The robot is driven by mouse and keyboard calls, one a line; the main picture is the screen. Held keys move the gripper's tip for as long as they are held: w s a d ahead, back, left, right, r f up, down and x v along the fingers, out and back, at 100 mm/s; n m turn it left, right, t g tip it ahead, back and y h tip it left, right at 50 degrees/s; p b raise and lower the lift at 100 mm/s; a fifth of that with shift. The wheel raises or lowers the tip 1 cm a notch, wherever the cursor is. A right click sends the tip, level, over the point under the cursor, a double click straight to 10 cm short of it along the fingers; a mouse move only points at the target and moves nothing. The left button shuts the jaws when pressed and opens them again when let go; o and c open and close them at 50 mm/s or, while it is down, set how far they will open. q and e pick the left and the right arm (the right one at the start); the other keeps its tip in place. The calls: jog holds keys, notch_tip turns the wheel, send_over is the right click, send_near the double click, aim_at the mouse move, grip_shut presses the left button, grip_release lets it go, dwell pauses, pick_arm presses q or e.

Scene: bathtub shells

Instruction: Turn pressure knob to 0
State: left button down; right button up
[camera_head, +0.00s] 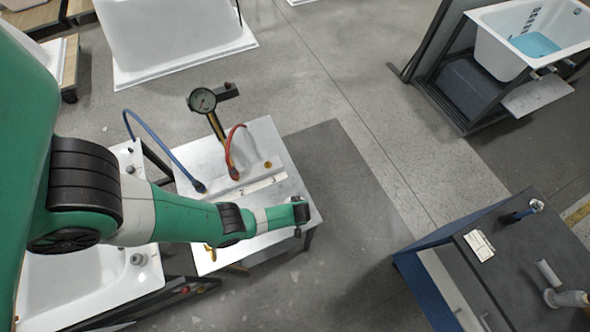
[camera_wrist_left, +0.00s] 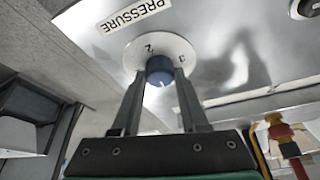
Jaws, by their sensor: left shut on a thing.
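The blue pressure knob (camera_wrist_left: 160,66) sits on a round white dial plate (camera_wrist_left: 143,52) on a metal panel, beside a label reading PRESSURE (camera_wrist_left: 130,13). My left gripper (camera_wrist_left: 161,76) is shut on the knob, one finger on each side. A small white mark shows on the knob. A 2 and another numeral show on the dial, but I cannot tell the exact setting. In the head view, my left arm reaches across the white-topped bench (camera_head: 258,140); its wrist hides the knob and the fingers. My right gripper is not in view.
A round gauge (camera_head: 202,100) stands on the bench, with a red hose (camera_head: 232,140) and a blue hose (camera_head: 155,140) near it. A dark table (camera_head: 540,255) with tools stands at the right. Grey floor lies between.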

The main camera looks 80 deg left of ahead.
pick_arm(q)
jog(key=shift+n, duration=0.5)
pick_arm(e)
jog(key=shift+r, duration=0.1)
pick_arm(q)
jog(key=shift+c, duration=2.1)
grip_release()
